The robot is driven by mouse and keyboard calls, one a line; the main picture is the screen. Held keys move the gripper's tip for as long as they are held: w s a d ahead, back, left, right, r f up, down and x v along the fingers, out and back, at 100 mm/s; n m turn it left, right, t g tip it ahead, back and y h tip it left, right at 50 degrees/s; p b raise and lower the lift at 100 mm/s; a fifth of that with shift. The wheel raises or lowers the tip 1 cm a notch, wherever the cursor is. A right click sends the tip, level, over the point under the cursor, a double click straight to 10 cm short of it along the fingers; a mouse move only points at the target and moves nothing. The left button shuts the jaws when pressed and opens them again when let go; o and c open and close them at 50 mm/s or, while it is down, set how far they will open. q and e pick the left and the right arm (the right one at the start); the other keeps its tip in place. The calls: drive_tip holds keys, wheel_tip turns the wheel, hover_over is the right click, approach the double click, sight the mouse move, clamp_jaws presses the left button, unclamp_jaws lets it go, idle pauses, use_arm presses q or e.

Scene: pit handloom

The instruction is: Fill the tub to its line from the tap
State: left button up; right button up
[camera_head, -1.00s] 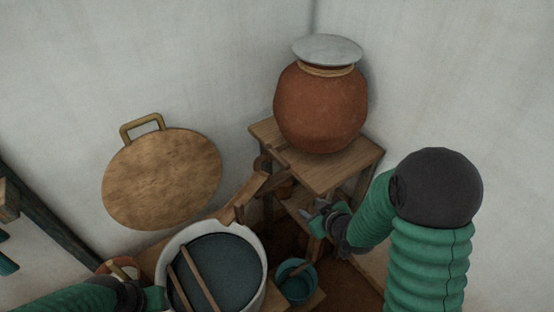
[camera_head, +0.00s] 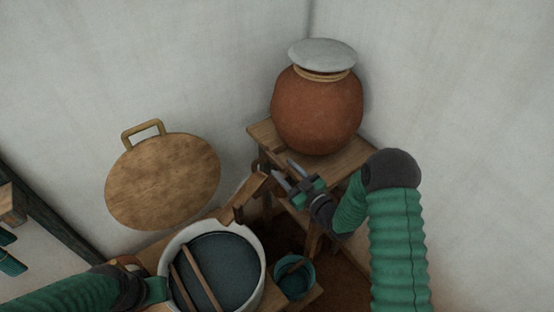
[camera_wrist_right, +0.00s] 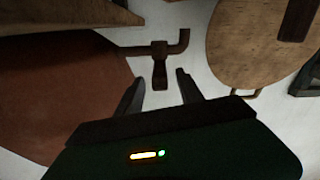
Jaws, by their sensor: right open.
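The white-rimmed tub (camera_head: 170,250) stands at the bottom of the head view, with a dark blue surface inside and two wooden sticks across it. I cannot make out a line on it. The brown tap (camera_wrist_right: 160,50) sticks out from the clay pot (camera_head: 317,112), and its handle hangs down in the right wrist view. My right gripper (camera_head: 284,169) is open and empty; its fingers (camera_wrist_right: 157,82) point at the tap handle, one on each side in that view. Contact is not clear. My left gripper (camera_head: 152,290) is at the tub's left side; its jaws are not clear.
The pot stands on a wooden stand (camera_head: 345,160) in the corner, under a grey lid (camera_head: 322,55). A wooden trough (camera_head: 248,195) slopes to the tub. A teal bucket (camera_head: 309,271) stands right of the tub. A round wooden board (camera_head: 163,182) leans on the wall.

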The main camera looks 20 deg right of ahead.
sight(277, 162)
drive_tip(key=x, duration=0.4)
drive_tip(key=shift+w, duration=0.35)
drive_tip(key=shift+a, duration=0.1)
drive_tip(key=shift+c, duration=0.4)
clamp_jaws()
idle(0.5)
